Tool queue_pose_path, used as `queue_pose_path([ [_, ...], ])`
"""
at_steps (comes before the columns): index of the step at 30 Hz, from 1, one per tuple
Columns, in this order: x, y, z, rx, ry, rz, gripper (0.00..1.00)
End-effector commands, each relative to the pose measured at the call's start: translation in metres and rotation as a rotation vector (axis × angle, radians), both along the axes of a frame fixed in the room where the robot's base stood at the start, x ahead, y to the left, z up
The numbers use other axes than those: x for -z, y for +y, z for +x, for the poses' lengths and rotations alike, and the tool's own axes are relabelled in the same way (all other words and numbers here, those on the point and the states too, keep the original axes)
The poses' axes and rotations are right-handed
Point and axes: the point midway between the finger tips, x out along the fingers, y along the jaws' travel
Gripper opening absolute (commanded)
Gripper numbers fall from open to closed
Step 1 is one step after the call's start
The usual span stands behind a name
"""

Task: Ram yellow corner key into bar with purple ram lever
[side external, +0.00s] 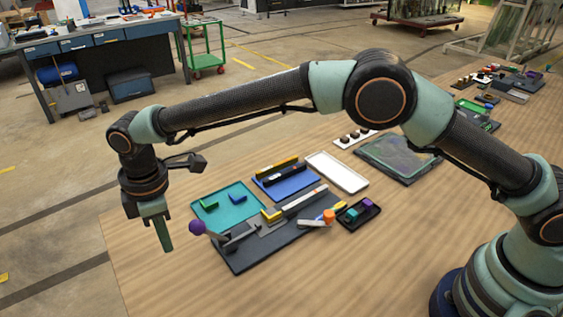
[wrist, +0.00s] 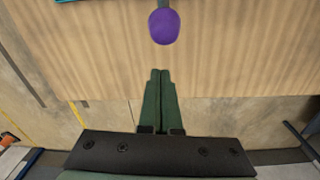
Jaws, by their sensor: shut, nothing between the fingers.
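The purple ram lever knob (side external: 197,227) stands at the left end of the dark fixture (side external: 245,262). The knob also shows at the top of the wrist view (wrist: 164,26). The yellow corner key (side external: 271,214) sits on the fixture near the end of a pale bar (side external: 305,201); I cannot tell whether it is in the bar. My gripper (side external: 167,249) is shut and empty, pointing down left of the purple knob and apart from it. In the wrist view its green fingertips (wrist: 160,72) are together, with a gap to the knob.
An orange-knobbed lever (side external: 328,216) is at the fixture's right. A teal tray (side external: 228,198) with green and blue pieces, a blue tray (side external: 290,188) with bars, a white tray (side external: 337,172) and a small black bin (side external: 345,222) surround it. The table's left edge is near my gripper.

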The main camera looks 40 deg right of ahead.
Motion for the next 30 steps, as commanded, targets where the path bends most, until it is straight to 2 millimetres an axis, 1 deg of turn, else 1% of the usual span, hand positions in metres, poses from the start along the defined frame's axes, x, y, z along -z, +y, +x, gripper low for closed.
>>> queue_pose_path([
  [1,-0.005,-0.005,0.0,0.001,-0.003,0.003,0.0],
  [6,-0.009,-0.02,-0.002,0.002,-0.003,0.002,0.0],
  [12,-0.012,-0.029,-0.004,0.001,-0.004,0.001,0.0],
  [30,-0.015,-0.034,-0.005,0.001,-0.016,0.011,0.0],
])
